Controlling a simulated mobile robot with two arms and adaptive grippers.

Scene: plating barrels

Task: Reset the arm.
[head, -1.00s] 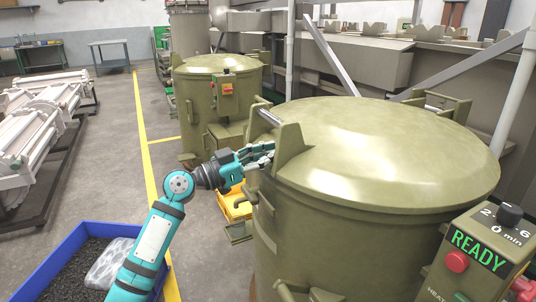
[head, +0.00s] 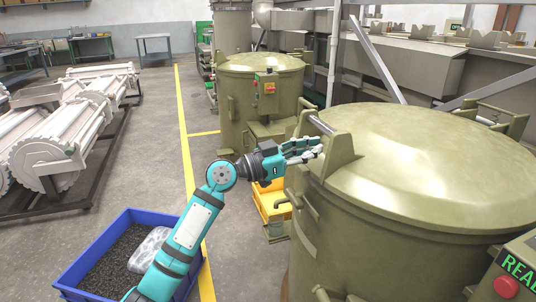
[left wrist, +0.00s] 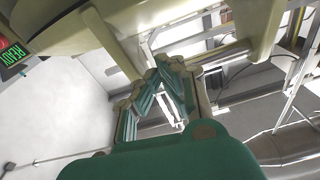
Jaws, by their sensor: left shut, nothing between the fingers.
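My left arm comes in from the bottom of the head view. Its gripper (head: 300,150) is shut and empty, beside the near olive-green barrel tank (head: 330,230) at the lid's hinge bracket. I cannot tell whether it touches the bracket. In the left wrist view the gripper's fingers (left wrist: 162,68) meet at the tips in front of the tank's pale underside edge (left wrist: 150,20). The domed lid (head: 430,150) of the near tank is down. My right gripper is not in view.
A blue crate (head: 75,268) of dark granules with a clear bag stands at lower left. A second olive tank (head: 235,110) stands behind, with a yellow bin (head: 262,218) between. White barrels (head: 50,140) lie on a rack at left. Floor between is clear.

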